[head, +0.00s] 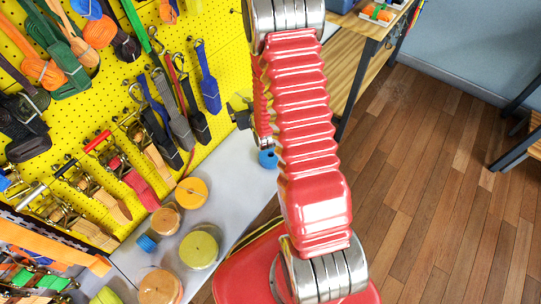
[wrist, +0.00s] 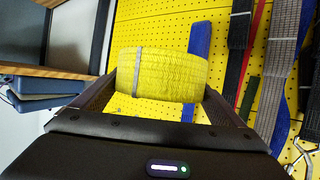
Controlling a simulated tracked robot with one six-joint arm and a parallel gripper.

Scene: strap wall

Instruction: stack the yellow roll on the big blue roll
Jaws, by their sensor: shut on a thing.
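My gripper (head: 241,108) is partly hidden behind my red arm in the head view, over the grey bench near the yellow pegboard. In the wrist view its two fingers are shut on a yellow roll (wrist: 160,72), a woven strap coil with a thin grey band around it. I cannot make out this roll in the head view. A blue roll (head: 268,158) with a dark centre stands on the bench below my gripper, beside my arm. A smaller-looking blue roll (head: 147,242) lies further left among other rolls. The held roll is apart from both.
An orange roll (head: 191,193), a large yellow-green roll (head: 199,249) and tan rolls (head: 165,221) stand on the grey bench (head: 228,170). Straps and buckles hang on the yellow pegboard (head: 175,45). A wooden table (head: 350,50) is at the back right.

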